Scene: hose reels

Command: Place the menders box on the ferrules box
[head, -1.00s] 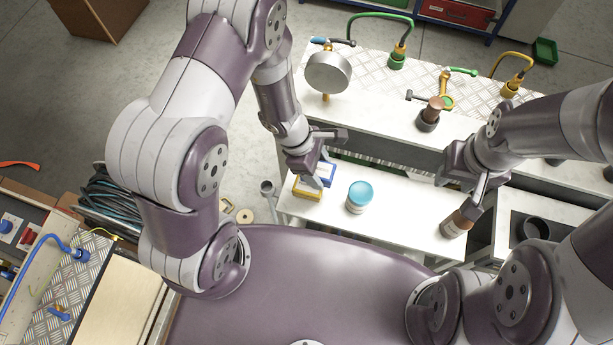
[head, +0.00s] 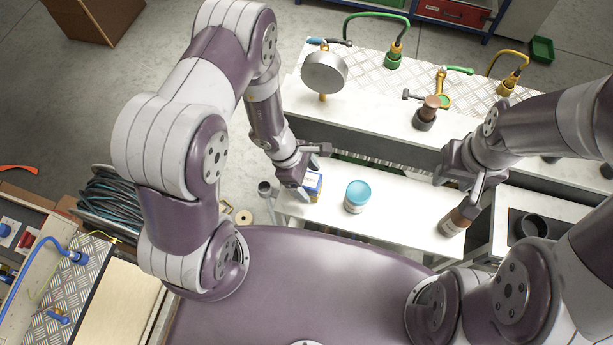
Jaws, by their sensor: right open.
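A small white box with blue and some yellow (head: 314,184) is at the left end of the white bench shelf. My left gripper (head: 300,189) reaches down over its left side and covers part of it. I cannot read any label, so I cannot tell menders from ferrules. The second, yellow-edged box is mostly hidden, and whether the boxes are stacked or side by side is unclear. The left fingers are too small and overlapped to judge. My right gripper (head: 468,207) is open at a brown bottle (head: 455,221) near the shelf's right end.
A blue-lidded jar (head: 358,196) stands on the shelf right of the boxes. The shelf (head: 404,205) is clear between the jar and the bottle. A dark cup (head: 533,227) stands at the right.

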